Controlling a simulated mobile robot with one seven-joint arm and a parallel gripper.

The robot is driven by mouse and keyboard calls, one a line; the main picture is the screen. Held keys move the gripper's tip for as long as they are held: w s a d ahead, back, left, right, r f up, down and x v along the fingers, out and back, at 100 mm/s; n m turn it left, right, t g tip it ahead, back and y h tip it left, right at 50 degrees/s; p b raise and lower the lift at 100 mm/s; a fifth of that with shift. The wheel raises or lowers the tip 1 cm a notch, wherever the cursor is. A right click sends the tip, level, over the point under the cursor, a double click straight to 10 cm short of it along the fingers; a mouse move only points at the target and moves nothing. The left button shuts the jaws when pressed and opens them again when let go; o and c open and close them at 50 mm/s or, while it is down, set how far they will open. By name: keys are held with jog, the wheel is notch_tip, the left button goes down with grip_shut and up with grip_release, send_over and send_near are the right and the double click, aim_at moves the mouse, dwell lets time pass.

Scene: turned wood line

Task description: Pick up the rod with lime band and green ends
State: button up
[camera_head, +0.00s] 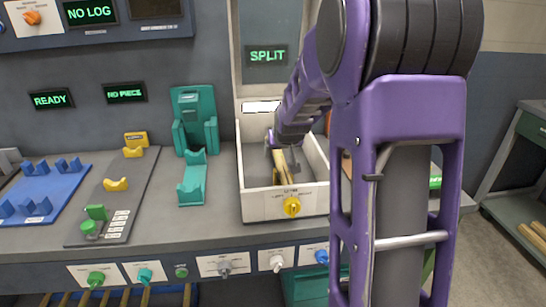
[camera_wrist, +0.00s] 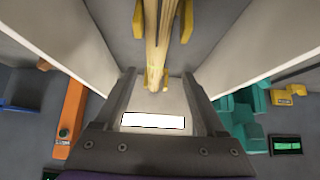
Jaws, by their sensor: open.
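My gripper (camera_head: 284,157) is lowered into a white open-topped bin (camera_head: 262,207) under a panel reading SPLIT. In the wrist view its two dark fingers (camera_wrist: 159,78) are open and apart. Pale wooden rods (camera_head: 282,167), apparently two side by side, lie in the bin. In the wrist view the wood (camera_wrist: 157,42) runs from the top edge to a point between the fingers, with yellow supports (camera_wrist: 187,20) beside it. I cannot make out a lime band or green ends on it. Part of the bin is hidden behind my arm.
Left of the bin stand a teal holder (camera_head: 192,185), a dark strip with yellow cradles (camera_head: 116,184) and a blue rack (camera_head: 40,200). Several rods (camera_head: 145,298) sit below the bench. More rods lie on a green shelf unit (camera_head: 530,128) at right. The bin walls stand close around my gripper.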

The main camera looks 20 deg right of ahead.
aim_at(280, 156)
jog(key=shift+d+x, duration=0.2)
jog(key=shift+x, duration=1.3)
jog(key=shift+d+x, duration=0.15)
jog(key=shift+x, duration=1.35)
jog(key=shift+r, duration=0.1)
grip_shut()
